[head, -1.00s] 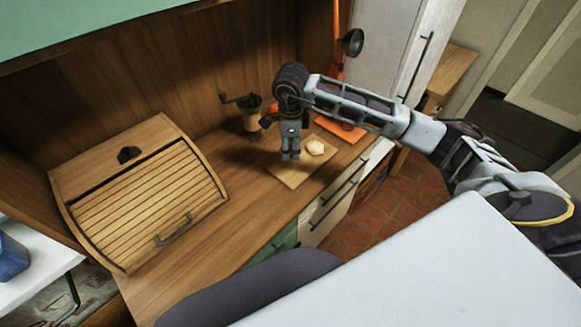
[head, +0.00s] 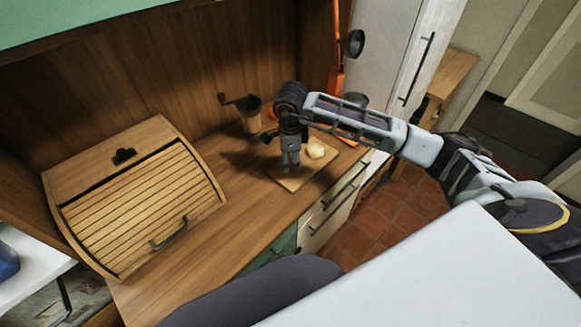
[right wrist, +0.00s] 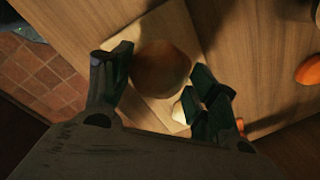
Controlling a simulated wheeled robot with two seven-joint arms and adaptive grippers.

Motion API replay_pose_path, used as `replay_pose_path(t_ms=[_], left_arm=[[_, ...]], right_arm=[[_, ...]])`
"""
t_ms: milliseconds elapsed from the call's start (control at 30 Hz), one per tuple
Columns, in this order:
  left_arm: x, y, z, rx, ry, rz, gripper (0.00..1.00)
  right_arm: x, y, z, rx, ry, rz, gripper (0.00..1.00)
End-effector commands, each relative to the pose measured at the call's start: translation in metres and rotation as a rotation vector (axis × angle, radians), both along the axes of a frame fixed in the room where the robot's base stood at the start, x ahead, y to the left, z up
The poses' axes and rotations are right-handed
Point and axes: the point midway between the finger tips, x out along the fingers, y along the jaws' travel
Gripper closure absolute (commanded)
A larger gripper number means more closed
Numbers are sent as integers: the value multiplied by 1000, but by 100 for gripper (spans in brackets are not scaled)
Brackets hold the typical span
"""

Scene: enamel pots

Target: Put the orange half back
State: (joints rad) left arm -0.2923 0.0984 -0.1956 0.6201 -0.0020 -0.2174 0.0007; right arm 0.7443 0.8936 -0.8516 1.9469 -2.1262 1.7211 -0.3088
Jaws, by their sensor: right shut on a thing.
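My right gripper (head: 291,168) points down over the wooden cutting board (head: 290,184). In the right wrist view its two fingers are spread around a round, dark orange-brown thing (right wrist: 162,68), held between them and in shadow. It looks like the orange half, though no cut face shows. The head view hides it behind the fingers. I cannot tell whether it touches the board (right wrist: 122,48). A pale cream piece (head: 316,149) lies on the board, just right of the gripper. My left gripper is not in view.
A bright orange round thing (right wrist: 308,70) lies to the right in the wrist view. A grinder (head: 250,116) stands by the back wall. A roll-top bread box (head: 145,210) fills the left counter. The counter front between box and board is clear.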

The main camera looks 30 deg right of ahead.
Motion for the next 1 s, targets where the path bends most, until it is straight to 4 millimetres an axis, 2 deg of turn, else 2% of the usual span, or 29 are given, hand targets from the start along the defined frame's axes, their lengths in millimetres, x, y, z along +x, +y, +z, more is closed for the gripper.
replay_pose_path(t_ms=[167, 400, 667, 1000], left_arm=[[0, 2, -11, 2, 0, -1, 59], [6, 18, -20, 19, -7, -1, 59], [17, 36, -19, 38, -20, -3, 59], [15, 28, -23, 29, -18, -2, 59]], right_arm=[[0, 0, -20, 0, 1, 0, 65], [0, 0, -42, 0, 1, 0, 65], [0, 0, -45, 0, -1, 0, 65], [0, 0, -48, 0, 0, 0, 65]])
